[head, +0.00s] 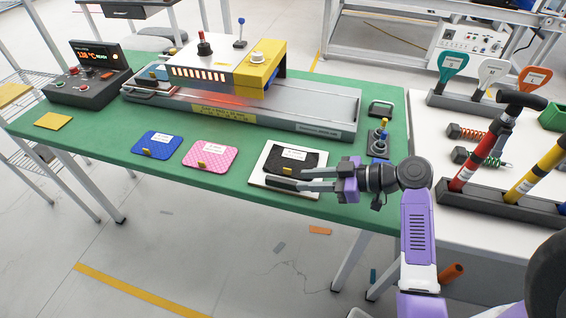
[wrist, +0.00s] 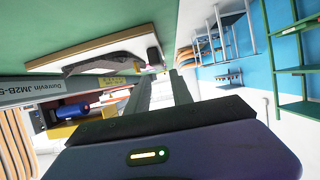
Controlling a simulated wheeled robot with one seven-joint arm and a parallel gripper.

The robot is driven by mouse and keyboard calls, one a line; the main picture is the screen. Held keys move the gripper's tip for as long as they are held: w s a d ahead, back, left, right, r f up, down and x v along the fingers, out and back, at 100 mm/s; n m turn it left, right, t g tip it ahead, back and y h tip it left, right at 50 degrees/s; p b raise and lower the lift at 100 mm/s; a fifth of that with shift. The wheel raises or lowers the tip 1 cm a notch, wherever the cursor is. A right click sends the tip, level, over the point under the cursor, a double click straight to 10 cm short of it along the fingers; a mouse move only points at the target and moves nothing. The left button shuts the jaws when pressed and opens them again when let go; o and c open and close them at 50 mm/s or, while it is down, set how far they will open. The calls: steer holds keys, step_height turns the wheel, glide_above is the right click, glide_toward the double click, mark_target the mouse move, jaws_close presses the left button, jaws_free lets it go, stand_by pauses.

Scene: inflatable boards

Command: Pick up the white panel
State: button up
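The white panel (head: 264,162) lies on the green tabletop at the front right, with a black patch (head: 300,158) on it that carries a white label and a yellow clip. In the wrist view the panel (wrist: 130,42) shows at a steep slant in the upper left, with the dark patch on its face. My gripper (head: 285,177) is open, its fingers apart over the panel's near right part in the head view. In the wrist view the fingertips (wrist: 160,76) are close to the panel's end. Nothing shows between them, and I cannot tell whether they touch the panel.
A blue patch (head: 158,145) and a pink patch (head: 210,155) lie to the left. A long grey machine (head: 315,112) with a yellow-ended head stands behind. A small joystick box (head: 378,143) is to the right. A white table (head: 480,235) with pumps stands beside my arm.

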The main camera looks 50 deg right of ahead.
mark_target(283, 180)
steer(key=shift+x, duration=1.2)
steer(key=shift+p+x, duration=0.75)
steer(key=shift+x, duration=1.95)
steer(key=shift+d, duration=0.15)
jaws_close()
